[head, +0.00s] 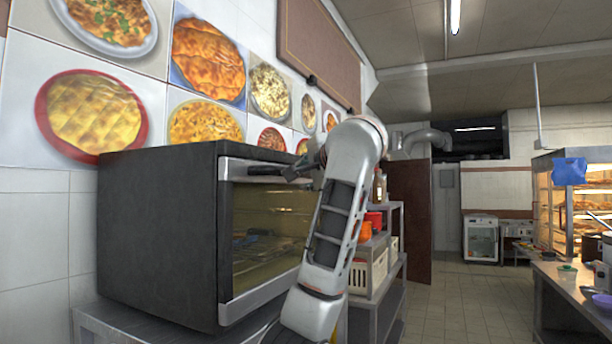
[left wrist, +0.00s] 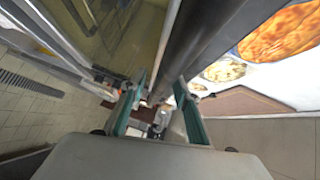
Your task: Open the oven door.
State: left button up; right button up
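The oven (head: 160,235) is a dark box with a steel-framed glass door (head: 268,232) on its front. The door looks closed. A dark handle bar (head: 264,170) runs along the door's top edge. My left gripper (head: 300,171) is at this top edge, partly hidden by its own arm. In the left wrist view the two green-edged fingers (left wrist: 160,88) stand apart. My right gripper is in neither view.
The oven stands on a steel table (head: 95,322) against a tiled wall with food pictures. Beyond my left arm, a shelf (head: 392,275) holds crates and orange and red containers. The floor (head: 455,300) is clear to the right, up to a counter (head: 575,285).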

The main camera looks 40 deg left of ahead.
pick_arm(q)
grip_shut()
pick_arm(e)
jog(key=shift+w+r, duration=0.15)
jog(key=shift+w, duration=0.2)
